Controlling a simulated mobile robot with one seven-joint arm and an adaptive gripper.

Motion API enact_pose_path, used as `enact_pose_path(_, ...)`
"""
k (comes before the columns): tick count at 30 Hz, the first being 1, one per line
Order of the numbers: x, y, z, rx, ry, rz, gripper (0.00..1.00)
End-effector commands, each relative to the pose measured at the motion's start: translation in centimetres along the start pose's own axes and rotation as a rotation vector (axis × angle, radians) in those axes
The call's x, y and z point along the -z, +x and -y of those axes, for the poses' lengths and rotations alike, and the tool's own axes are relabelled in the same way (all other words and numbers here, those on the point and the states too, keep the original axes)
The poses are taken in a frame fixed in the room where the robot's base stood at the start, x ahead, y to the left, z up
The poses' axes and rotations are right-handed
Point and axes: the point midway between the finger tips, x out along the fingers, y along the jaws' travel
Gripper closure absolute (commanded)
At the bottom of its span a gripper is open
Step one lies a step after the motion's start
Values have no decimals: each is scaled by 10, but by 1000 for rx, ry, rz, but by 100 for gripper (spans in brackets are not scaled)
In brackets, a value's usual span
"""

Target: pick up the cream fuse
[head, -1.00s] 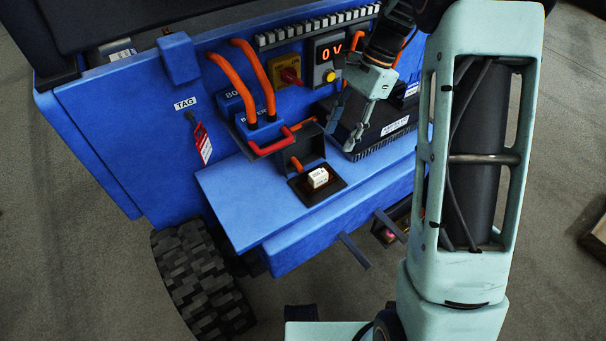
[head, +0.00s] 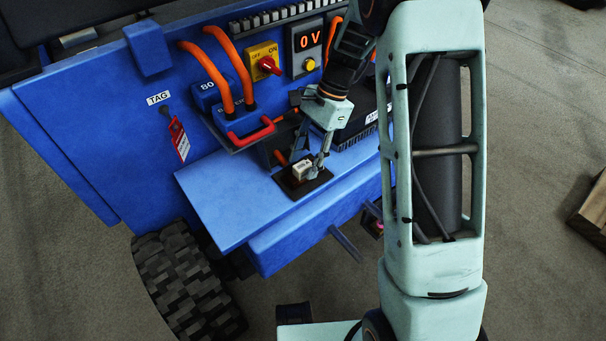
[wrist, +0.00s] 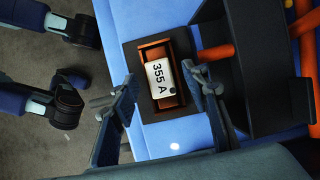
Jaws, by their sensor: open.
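The cream fuse (head: 302,168) is a small block on a dark square base on the blue shelf. In the wrist view the cream fuse (wrist: 160,79) reads "355 A" and sits in an orange-brown recess of the dark base (wrist: 135,58). My gripper (head: 313,165) is at the fuse, pointing down. In the wrist view the fingers of my gripper (wrist: 160,92) stand open on either side of the fuse, with a gap visible on the left. The right finger is close to the fuse; I cannot tell whether it touches.
A black bracket (wrist: 258,85) with orange cables stands just right of the base in the wrist view. A red handle (head: 250,136) and a black finned unit (head: 352,150) are close by. The blue shelf (head: 215,195) is clear to the left.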

Motion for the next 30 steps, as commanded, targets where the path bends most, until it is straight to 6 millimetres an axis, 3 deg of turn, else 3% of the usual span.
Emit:
enact_pose_path(7, 0, 2, 0, 1, 0, 0, 60)
enact_pose_path(17, 0, 2, 0, 1, 0, 0, 96)
enact_pose_path(30, -5, -11, 1, 2, -1, -1, 96)
